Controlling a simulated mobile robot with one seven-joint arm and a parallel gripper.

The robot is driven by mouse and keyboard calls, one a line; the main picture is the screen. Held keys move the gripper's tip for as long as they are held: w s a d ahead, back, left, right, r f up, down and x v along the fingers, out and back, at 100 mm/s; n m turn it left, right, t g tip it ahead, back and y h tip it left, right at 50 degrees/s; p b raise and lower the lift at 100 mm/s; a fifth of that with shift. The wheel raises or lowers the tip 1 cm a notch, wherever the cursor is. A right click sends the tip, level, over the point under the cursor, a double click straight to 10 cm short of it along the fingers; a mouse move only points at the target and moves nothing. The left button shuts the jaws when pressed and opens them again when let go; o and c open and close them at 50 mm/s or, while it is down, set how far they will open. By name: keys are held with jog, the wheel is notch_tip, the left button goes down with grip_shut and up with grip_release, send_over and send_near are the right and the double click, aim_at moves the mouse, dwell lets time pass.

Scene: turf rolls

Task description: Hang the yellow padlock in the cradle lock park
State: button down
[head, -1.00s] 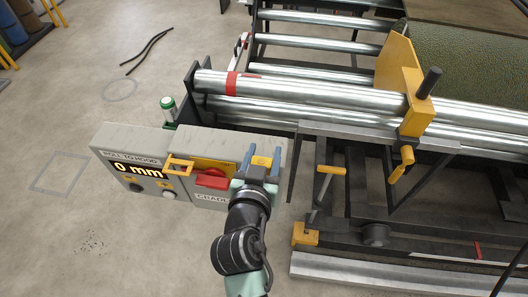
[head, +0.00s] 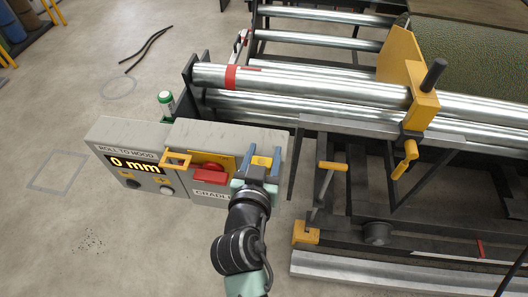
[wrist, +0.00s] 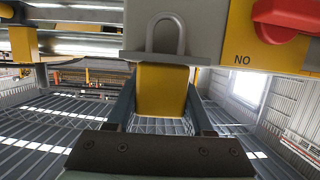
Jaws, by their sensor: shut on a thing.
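My gripper (head: 260,166) is shut on the yellow padlock (head: 261,161), at the right end of the grey control box. In the wrist view, the padlock body (wrist: 162,92) sits between the two fingers. Its grey shackle (wrist: 166,35) points away from my gripper and overlaps the grey panel. I cannot tell whether the shackle touches the panel or is around anything. The box face carries the partly covered label CRADLE (head: 213,194). I cannot make out the lock park itself; my gripper covers part of that face.
A red switch (head: 209,174) on a yellow plate is just left of my gripper. A yellow bracket (head: 178,160) juts out farther left, near the 0 mm display (head: 135,165). Metal rollers (head: 300,82) and a yellow-handled frame (head: 331,166) stand behind and right. Floor at left is mostly clear.

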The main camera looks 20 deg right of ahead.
jog(key=shift+c, duration=1)
grip_release()
jog(key=shift+s+a, duration=0.3)
jog(key=shift+s, duration=0.1)
jog(key=b+v, duration=0.3)
jog(key=v, duration=0.9)
jog(key=shift+r, duration=0.2)
jog(key=w+a+r+n+t+y, duration=0.2)
jog(key=w+a+r+t, duration=0.15)
jog(key=r, duration=0.85)
jog(key=w+a+r+n+t+y, duration=0.15)
jog(key=w+r+t, duration=0.35)
jog(key=r, duration=0.7)
jog(key=s+a+r+n+t+y, duration=0.1)
jog(key=s+a+r+t+y, duration=0.1)
jog(key=r, duration=0.8)
jog(key=s+a+r+n+t+y, duration=0.2)
jog(key=s+r+t, duration=0.2)
jog(key=r, duration=0.6)
jog(key=shift+t+y, duration=0.35)
